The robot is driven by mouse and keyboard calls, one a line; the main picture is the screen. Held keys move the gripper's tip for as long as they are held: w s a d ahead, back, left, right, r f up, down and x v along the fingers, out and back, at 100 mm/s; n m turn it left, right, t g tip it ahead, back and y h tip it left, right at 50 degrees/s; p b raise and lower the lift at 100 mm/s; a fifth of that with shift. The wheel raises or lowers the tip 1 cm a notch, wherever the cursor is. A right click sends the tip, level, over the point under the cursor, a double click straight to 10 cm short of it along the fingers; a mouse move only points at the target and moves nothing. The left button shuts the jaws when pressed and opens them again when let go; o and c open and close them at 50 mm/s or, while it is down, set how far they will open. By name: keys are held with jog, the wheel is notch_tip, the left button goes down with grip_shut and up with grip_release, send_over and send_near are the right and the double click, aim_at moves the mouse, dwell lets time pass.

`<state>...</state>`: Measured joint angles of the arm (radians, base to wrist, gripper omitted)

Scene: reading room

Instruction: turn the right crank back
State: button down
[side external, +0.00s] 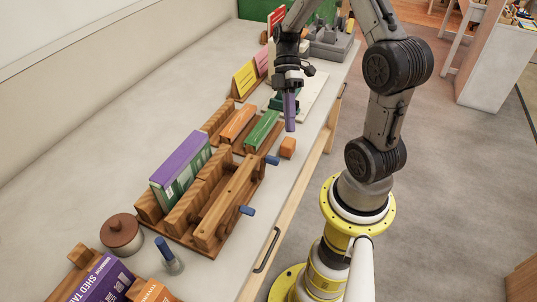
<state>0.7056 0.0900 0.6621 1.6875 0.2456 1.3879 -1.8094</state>
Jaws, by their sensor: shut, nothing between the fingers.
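A wooden press (205,213) stands on the bench, with a purple-topped book (180,170) upright at its left side. Two cranks with blue handles stick out from its right side. The far crank (271,160), which is farther right in the picture, points toward the bench edge. The near crank (246,210) is lower in the picture. My gripper (291,126) points down, with its purplish fingers shut and empty. It is above and beyond the far crank, apart from it.
An orange block (288,148) lies near the far crank. Beyond the press are wooden holders with an orange book (238,123) and a green book (262,131). A brown lidded pot (121,232) and a blue-handled tool (166,251) stand at the near end.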

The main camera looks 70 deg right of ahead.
jog(key=a+r+n+t+h, duration=0.25)
jog(key=a+r, duration=0.25)
jog(key=a, duration=0.3)
jog(key=a+r+n+t+h, duration=0.1)
jog(key=a+r+n+h, duration=0.4)
jog(key=a, duration=0.4)
jog(key=d+f, duration=0.3)
jog(key=f, duration=0.7)
jog(key=shift+d+f+m+y, duration=0.25)
jog(key=shift+d+m+y, duration=0.1)
